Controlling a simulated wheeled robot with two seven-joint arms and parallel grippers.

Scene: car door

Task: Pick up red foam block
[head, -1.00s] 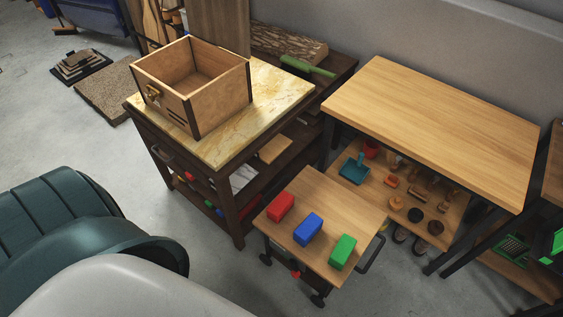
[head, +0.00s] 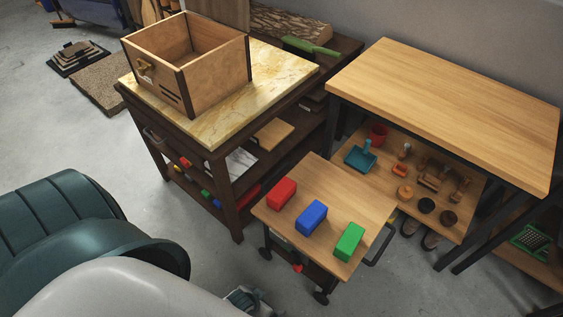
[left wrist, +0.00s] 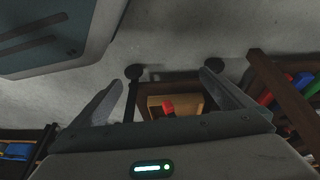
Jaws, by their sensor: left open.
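The red foam block (head: 281,193) lies on the small wooden cart top (head: 338,192), at its left end. A blue block (head: 311,217) and a green block (head: 349,241) lie in a row to its right. My left gripper (head: 244,299) shows partly at the bottom edge of the head view, below and left of the cart, apart from the blocks. In the left wrist view its two fingers (left wrist: 160,80) are spread with nothing between them. A small red thing (left wrist: 168,107) shows beyond them; I cannot tell whether it is the block. My right gripper is out of view.
A wooden box (head: 205,85) stands on the workbench (head: 222,122) at left. A higher wooden table (head: 450,110) stands behind the cart, over a shelf with tools and a red cup (head: 378,133). The cart has a dark handle (head: 380,246) at its right.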

